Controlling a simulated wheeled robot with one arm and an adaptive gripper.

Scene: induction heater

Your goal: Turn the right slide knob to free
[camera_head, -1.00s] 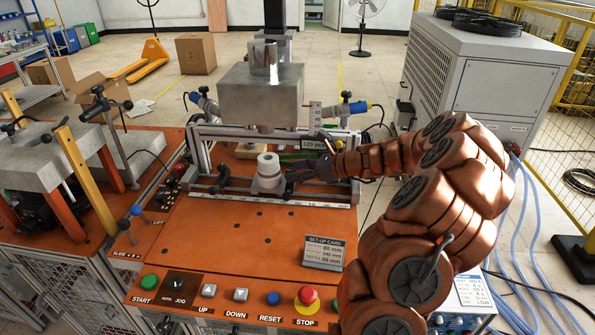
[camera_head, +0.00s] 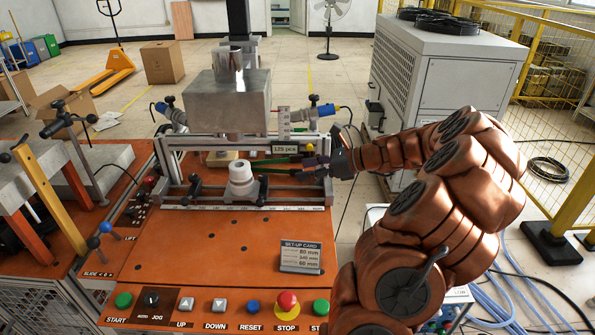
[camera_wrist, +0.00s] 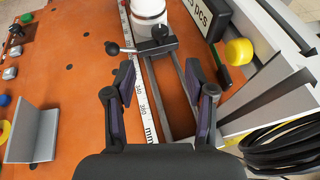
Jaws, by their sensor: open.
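In the wrist view, the right slide knob (camera_wrist: 112,48) is a black ball on a short lever. It sticks out to the left of a dark slide block (camera_wrist: 155,45) on the rail, next to a white stepped cylinder. The cylinder (camera_head: 240,184) stands upright between the slides in the head view. My gripper (camera_wrist: 160,88) is open and empty, its two dark fingers apart on either side of the rail, short of the block and not touching the knob. In the head view, my gripper (camera_head: 318,162) is right of the cylinder; the right knob's setting is too small to read there.
A millimetre scale (camera_wrist: 145,95) runs along the rail. A counter sign (camera_head: 292,148) and a yellow-capped part (camera_wrist: 239,51) are near my gripper. A metal block (camera_head: 228,107) hangs above the fixture. A set-up card (camera_head: 300,256) stands on the orange table (camera_head: 190,255).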

